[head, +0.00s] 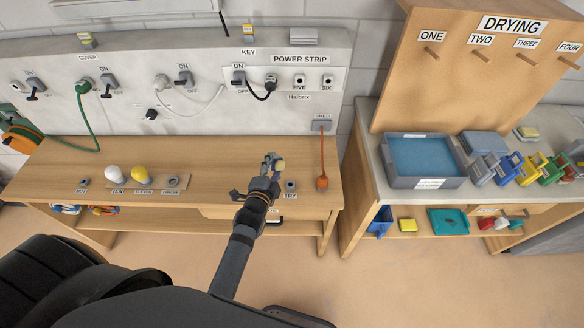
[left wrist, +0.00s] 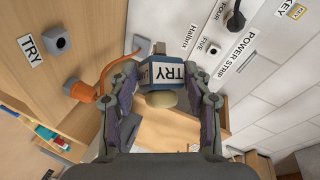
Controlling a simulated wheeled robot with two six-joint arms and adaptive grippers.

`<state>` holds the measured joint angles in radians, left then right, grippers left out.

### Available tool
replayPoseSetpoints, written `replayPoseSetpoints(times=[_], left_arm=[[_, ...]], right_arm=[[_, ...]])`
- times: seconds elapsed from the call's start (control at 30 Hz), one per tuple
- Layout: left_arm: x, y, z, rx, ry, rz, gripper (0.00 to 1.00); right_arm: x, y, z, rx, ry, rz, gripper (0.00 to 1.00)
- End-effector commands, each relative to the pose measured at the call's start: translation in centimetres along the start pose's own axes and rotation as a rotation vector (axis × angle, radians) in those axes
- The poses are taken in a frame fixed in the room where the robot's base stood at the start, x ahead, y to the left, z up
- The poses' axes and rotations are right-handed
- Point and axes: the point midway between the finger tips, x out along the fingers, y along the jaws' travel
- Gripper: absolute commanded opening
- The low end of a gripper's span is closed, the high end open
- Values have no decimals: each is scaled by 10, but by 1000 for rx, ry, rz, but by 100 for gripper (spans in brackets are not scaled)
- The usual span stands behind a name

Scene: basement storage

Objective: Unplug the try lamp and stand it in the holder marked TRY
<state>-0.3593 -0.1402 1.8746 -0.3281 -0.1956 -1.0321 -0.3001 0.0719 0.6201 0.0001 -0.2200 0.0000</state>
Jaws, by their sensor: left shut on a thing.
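My left gripper (head: 268,170) is shut on the try lamp (left wrist: 167,76), a small blue-grey body with a white TRY label and a cream bulb. In the head view the lamp (head: 278,163) is held above the bench's right part. The holder marked TRY (head: 290,186) is a dark square socket on the bench, just right of the gripper. It looks empty and also shows in the left wrist view (left wrist: 57,42). An orange cord end (head: 322,182) rests on the bench, right of the holder and apart from the lamp. My right gripper is not in view.
The orange cord runs up to the SHED outlet (head: 321,125). The power strip (head: 300,75) is on the wall behind. A white bulb (head: 114,174) and a yellow bulb (head: 140,175) stand in holders further left. A drying table (head: 366,165) stands right, across a gap.

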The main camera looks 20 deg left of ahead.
Motion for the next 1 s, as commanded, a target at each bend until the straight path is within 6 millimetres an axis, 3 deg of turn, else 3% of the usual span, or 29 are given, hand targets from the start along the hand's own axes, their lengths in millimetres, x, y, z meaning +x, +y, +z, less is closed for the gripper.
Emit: replayPoseSetpoints(times=[0.2, 0.4, 0.57, 1.0], left_arm=[[40, 26, 3, -583, -129, 312, 6], [55, 49, -10, -968, -172, 476, 5], [58, 55, -16, -1055, -174, 510, 5], [58, 58, -14, -1025, -155, 533, 5]], right_arm=[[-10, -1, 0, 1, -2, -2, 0], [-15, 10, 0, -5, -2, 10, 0], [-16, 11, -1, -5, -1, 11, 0], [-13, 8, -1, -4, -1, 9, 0]])
